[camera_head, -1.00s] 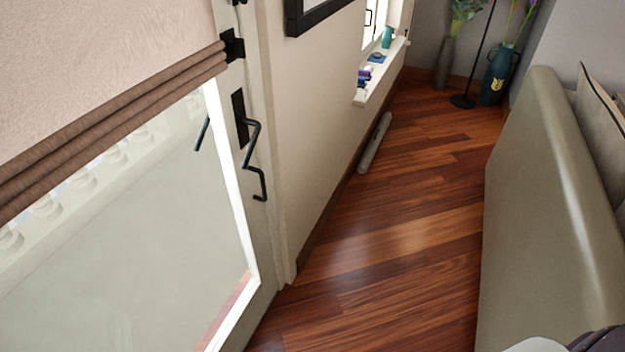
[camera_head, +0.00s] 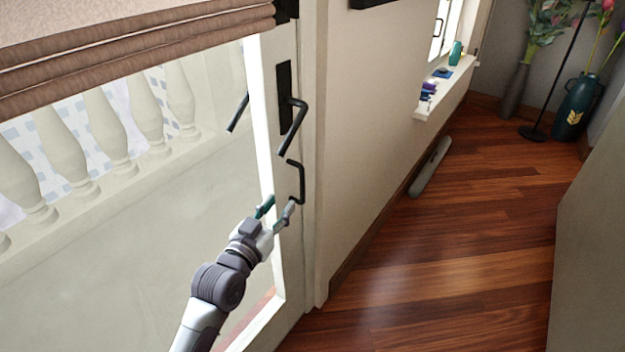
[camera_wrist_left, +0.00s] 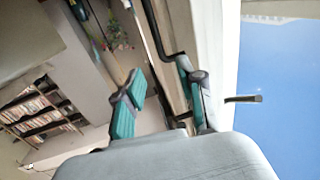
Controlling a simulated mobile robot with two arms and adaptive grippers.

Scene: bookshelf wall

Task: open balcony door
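The balcony door (camera_head: 292,262) has a white frame around a large glass pane and looks closed. A black lever handle (camera_head: 293,128) sits on a dark plate on its frame. A black bent pull (camera_head: 299,182) is below it. My left gripper (camera_head: 277,210), with teal fingers, is in front of the frame at the lower end of the pull. In the left wrist view, its fingers (camera_wrist_left: 160,97) are apart, and a black bar (camera_wrist_left: 153,30) ends close to the right finger; contact is unclear. My right gripper is out of view.
A brown rolled blind (camera_head: 140,50) covers the door's upper part. The wall with a windowsill (camera_head: 445,90) is right of the door. A grey object (camera_head: 430,167) lies along the wall. Wooden floor (camera_head: 450,250) is clear; a pale sofa-like piece (camera_head: 600,240) bounds it.

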